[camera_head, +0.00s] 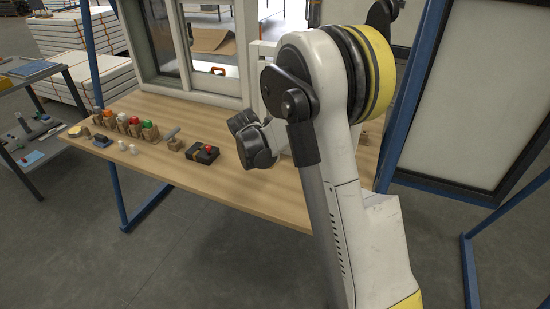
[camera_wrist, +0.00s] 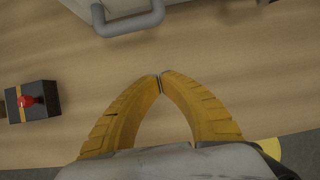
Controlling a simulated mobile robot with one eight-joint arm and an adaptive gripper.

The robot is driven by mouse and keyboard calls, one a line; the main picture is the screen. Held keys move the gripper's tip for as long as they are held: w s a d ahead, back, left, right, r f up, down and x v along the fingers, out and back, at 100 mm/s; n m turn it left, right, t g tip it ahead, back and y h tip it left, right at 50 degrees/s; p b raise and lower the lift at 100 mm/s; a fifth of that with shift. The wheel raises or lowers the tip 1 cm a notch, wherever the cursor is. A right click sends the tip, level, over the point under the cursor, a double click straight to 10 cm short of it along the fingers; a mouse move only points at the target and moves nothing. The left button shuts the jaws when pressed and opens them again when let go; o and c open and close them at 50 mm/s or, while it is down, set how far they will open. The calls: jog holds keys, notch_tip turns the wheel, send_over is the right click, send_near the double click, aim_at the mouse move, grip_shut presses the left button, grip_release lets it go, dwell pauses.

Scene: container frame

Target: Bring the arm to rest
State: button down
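My arm (camera_head: 345,150) is raised and bent over the right half of the wooden table, and it fills the middle of the head view. My gripper (camera_wrist: 161,80) shows in the wrist view as two yellow fingers whose tips meet. It is shut, with nothing visible between the fingers, and it is above the bare tabletop. In the head view the fingers are hidden behind my arm.
The wooden table (camera_head: 235,188) carries a black box with a red button (camera_head: 203,152), which also shows in the wrist view (camera_wrist: 32,102). A white window frame (camera_head: 215,95) stands behind. A grey handle (camera_wrist: 128,22) is ahead of the fingers.

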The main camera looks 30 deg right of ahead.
jog(key=s+a+r+m+t+y+p, duration=0.1)
jog(key=s+a+r+m, duration=0.45)
jog(key=s+r, duration=0.25)
jog(key=s+a+r+m+t+y+p, duration=0.1)
jog(key=s+a+r+m, duration=0.4)
jog(key=s+r+m, duration=0.25)
jog(key=s+a+r+m+t+y, duration=0.1)
jog(key=s+a+m, duration=0.1)
jog(key=s+m, duration=0.4)
jog(key=s+a+r+m+y, duration=0.1)
jog(key=s+a+m, duration=0.1)
jog(key=s+m, duration=0.4)
jog(key=shift+s+a+r+t, duration=0.15)
jog(key=shift+s+a+t, duration=0.25)
jog(key=shift+s, duration=0.1)
jog(key=shift+w+d, duration=0.1)
